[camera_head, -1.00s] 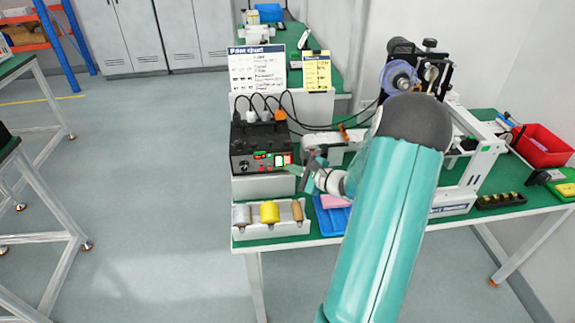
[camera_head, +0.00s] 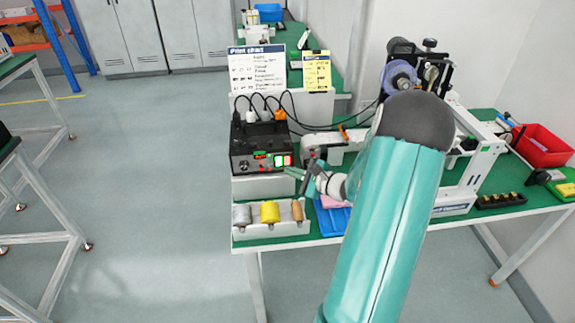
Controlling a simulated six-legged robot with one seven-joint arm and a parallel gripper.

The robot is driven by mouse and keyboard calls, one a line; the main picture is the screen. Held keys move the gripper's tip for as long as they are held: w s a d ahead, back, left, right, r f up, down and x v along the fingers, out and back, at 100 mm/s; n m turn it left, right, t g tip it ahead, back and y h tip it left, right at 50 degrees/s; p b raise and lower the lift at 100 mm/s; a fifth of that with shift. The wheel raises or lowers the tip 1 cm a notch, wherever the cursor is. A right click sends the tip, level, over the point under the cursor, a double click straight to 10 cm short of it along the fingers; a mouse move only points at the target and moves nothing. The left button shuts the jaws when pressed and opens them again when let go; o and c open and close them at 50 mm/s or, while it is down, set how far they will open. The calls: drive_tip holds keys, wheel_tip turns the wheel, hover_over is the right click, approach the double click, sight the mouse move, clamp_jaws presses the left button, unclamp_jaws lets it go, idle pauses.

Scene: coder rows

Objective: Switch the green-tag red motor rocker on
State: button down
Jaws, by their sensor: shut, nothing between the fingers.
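The black control box (camera_head: 243,143) stands on a white block at the left end of the green-topped bench. Its front has a knob, small red and green marks, and a lit red-and-green rocker area (camera_head: 282,160) at the right. A small green tag (camera_head: 260,153) shows above the red marks. Which way each rocker is tipped is too small to tell. My gripper (camera_head: 294,173) is shut and empty, just right of and slightly below the lit area, pointing left towards the panel. I cannot tell whether it touches the box.
A white holder (camera_head: 250,231) with ribbon spools stands below the box. A blue tray (camera_head: 331,219) lies under my gripper. Black cables loop above the box, by a print chart (camera_head: 257,70). A white-framed machine (camera_head: 482,158) and a red bin (camera_head: 541,146) are at right.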

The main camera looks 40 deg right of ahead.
drive_tip(key=shift+s+a+r, duration=0.2)
drive_tip(key=shift+s+a, duration=0.5)
drive_tip(key=shift+s, duration=0.3)
drive_tip(key=shift+s+a+r, duration=0.2)
drive_tip(key=shift+s+a, duration=0.45)
drive_tip(key=shift+s, duration=0.35)
drive_tip(key=s+a+r+n+g+y, duration=0.1)
drive_tip(key=a+r+n+g+y, duration=0.2)
drive_tip(key=a, duration=0.5)
drive_tip(key=a+r+n+g, duration=0.2)
drive_tip(key=a+n+g, duration=0.1)
drive_tip(key=a+n, duration=0.3)
drive_tip(key=s+a+r+n+g+y, duration=0.1)
drive_tip(key=a+r+n+g+y, duration=0.2)
drive_tip(key=a, duration=0.6)
drive_tip(key=s+a+r+n+g+h, duration=0.1)
drive_tip(key=s+a+r+n+h, duration=0.7)
drive_tip(key=s+n, duration=0.4)
drive_tip(key=shift+s+r+n+h, duration=0.15)
drive_tip(key=shift+r+n+h, duration=0.35)
drive_tip(key=shift+r+h, duration=0.2)
